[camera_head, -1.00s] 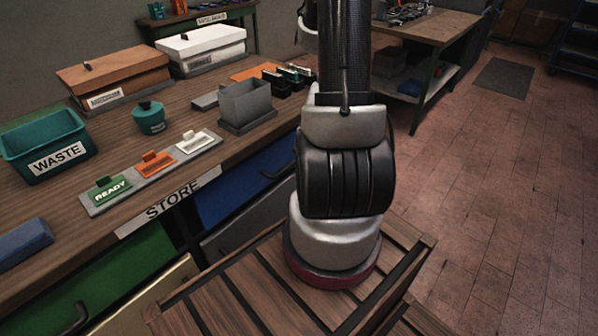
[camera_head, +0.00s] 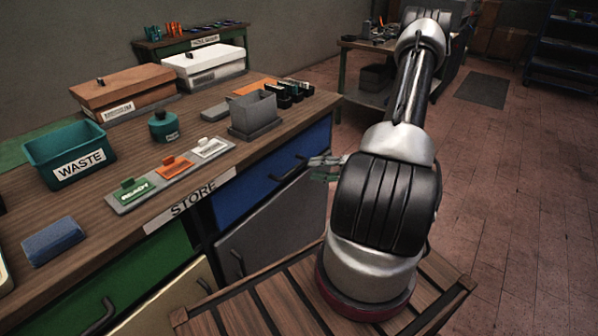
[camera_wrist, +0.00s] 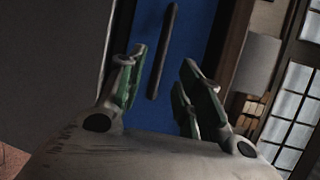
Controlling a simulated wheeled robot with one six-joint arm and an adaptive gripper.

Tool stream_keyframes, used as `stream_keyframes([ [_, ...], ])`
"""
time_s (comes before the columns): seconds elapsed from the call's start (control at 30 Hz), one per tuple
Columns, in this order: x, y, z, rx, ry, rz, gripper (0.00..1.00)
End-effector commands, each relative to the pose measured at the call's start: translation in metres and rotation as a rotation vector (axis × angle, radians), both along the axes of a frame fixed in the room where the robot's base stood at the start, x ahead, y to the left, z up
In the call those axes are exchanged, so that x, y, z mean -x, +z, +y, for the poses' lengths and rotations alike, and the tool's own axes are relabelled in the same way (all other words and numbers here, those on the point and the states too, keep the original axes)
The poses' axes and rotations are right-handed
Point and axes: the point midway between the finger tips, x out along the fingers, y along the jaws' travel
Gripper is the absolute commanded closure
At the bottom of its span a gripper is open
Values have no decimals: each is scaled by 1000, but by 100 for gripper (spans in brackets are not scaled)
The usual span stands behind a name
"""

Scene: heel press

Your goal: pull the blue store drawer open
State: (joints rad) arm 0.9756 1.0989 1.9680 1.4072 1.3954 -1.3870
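The blue store drawer (camera_head: 252,190) is in the front of the workbench, right of the STORE label. The drawer looks shut. My gripper (camera_head: 326,168) is just right of the handle in the head view, partly hidden by my arm. In the wrist view my gripper (camera_wrist: 155,90) is open, with its two green-padded fingers apart. The dark handle (camera_wrist: 163,50) shows ahead between them against the blue face (camera_wrist: 185,75). The fingers look apart from the handle.
Below the blue drawer is a grey door (camera_head: 275,230); a green drawer (camera_head: 125,280) is to the left. On the bench stand a teal waste bin (camera_head: 70,150), a grey open box (camera_head: 253,115) and a tag strip (camera_head: 170,178). Open floor (camera_head: 490,190) lies to the right.

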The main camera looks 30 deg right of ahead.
Motion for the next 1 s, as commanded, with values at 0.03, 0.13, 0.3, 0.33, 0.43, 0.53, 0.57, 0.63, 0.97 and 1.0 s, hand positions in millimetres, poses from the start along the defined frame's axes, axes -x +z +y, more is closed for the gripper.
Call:
stream_keyframes([
  [0.03, -1, 0, 2, 13, 5, -12, 65],
  [0.13, -8, -2, 8, 23, 10, -20, 65],
  [0.3, -28, -7, 28, 22, 13, -18, 65],
  [0.33, -32, -8, 31, 21, 11, -18, 65],
  [0.43, -42, -11, 41, 21, 11, -18, 65],
  [0.53, -50, -13, 48, 21, 10, -16, 65],
  [0.57, -52, -14, 50, 21, 9, -16, 65],
  [0.63, -54, -14, 52, 22, 10, -17, 65],
  [0.97, -55, -15, 53, 21, 8, -17, 77],
  [1.0, -55, -15, 53, 21, 9, -17, 85],
])
